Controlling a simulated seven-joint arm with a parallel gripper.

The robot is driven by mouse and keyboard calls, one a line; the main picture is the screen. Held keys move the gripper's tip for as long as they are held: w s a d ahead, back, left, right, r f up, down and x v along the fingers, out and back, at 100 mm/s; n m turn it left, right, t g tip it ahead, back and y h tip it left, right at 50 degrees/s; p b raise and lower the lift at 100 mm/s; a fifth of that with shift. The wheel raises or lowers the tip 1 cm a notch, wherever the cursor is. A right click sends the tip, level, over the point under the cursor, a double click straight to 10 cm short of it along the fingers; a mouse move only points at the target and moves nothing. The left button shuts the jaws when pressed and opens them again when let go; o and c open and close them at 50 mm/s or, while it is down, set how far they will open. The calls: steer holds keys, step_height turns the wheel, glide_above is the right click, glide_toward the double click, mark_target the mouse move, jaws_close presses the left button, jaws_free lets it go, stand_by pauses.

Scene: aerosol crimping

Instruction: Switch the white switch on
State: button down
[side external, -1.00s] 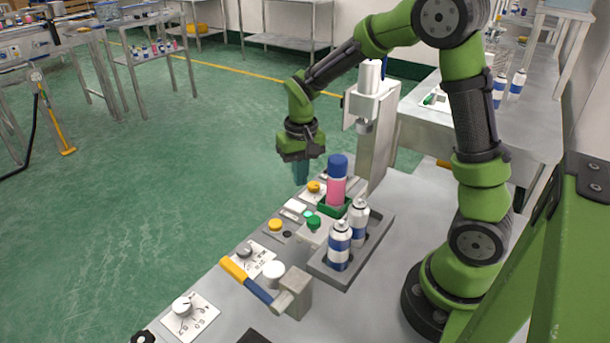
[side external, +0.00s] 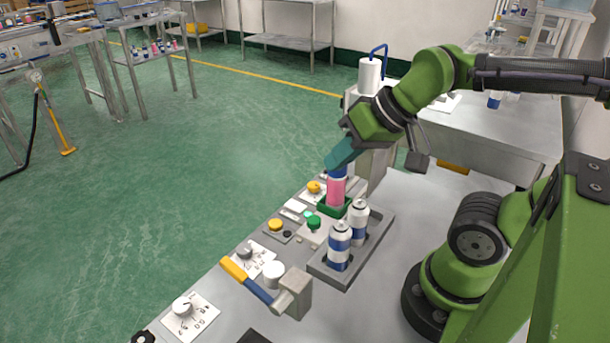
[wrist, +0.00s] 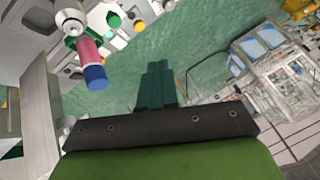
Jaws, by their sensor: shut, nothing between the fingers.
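A small white rocker-like switch (side external: 294,207) sits on the sloped console, left of the pink can and behind a yellow button. It is too small to tell which way it is set. My gripper (side external: 334,162) is shut and empty, with its teal fingers tilted down to the left. In the side view they overlap the blue cap of the pink can (side external: 336,193); I cannot tell if they touch it. In the wrist view the shut fingers (wrist: 155,70) point over the green floor, and the can's blue cap (wrist: 96,77) is to their left, apart from them.
A green button (side external: 313,222) and yellow buttons (side external: 275,225) are close to the switch. Two white-and-blue cans (side external: 340,246) stand in a grey tray (side external: 324,272). A yellow-handled lever (side external: 234,268) and a dial (side external: 182,307) are nearer. The crimping column (side external: 371,165) rises behind.

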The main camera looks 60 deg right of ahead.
steer(key=n+g+h, duration=0.2)
steer(key=n+g, duration=0.5)
steer(key=n, duration=1.5)
glide_above(292, 202)
step_height(292, 202, down, 8)
steer(key=shift+r, duration=0.1)
step_height(292, 202, down, 14)
steer(key=shift+f, duration=0.1)
